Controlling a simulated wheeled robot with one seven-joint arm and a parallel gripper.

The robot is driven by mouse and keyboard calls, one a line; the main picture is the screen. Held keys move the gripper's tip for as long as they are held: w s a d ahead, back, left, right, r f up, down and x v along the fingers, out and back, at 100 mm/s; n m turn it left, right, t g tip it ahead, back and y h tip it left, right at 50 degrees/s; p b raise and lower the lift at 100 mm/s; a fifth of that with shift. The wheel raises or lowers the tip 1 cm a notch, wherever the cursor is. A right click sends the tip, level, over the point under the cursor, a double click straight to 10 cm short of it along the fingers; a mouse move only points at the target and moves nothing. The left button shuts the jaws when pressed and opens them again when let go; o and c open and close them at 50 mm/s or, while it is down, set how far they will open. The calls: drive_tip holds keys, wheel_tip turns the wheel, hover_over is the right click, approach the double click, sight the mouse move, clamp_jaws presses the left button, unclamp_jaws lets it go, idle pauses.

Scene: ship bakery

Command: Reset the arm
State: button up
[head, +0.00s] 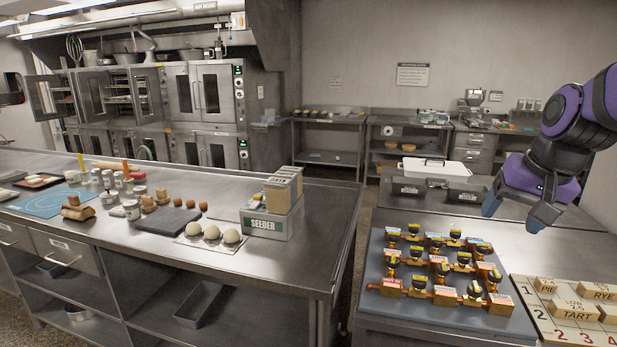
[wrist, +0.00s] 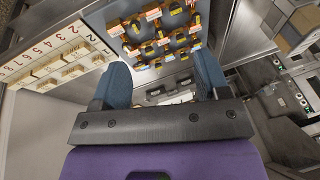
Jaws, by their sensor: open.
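My gripper (head: 512,207) is open and empty at the right of the head view. It hangs in the air above the right-hand steel counter, behind the numbered board. My purple and black arm comes in from the right edge. In the wrist view the two blue fingers of my gripper (wrist: 163,80) stand wide apart with nothing between them. The blue-grey panel (head: 385,318) with several orange-brown blocks and black knobs lies on the counter, to the left of and nearer than my gripper. It also shows beyond the fingers in the wrist view (wrist: 120,43).
The numbered board (head: 533,290) with word blocks lies at the right front. A white lidded tray (head: 432,171) stands on the far part of the right counter (head: 420,214). The left counter (head: 277,262) holds dough balls (head: 212,232), a SEEDER box (head: 270,226) and jars. An aisle separates the counters.

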drive_tip(key=s+a+r+n, duration=0.1)
drive_tip(key=s+n, duration=0.1)
drive_tip(key=s, duration=0.5)
drive_tip(key=s+a+r+n+t+h, duration=0.1)
drive_tip(key=s+a+r+n, duration=0.1)
drive_tip(key=s, duration=0.6)
drive_tip(key=shift+s+a+r+n, duration=0.2)
drive_tip(key=shift+s+r+n, duration=0.05)
drive_tip(key=shift+n, duration=0.05)
drive_tip(key=shift+w, duration=0.1)
idle(0.8)
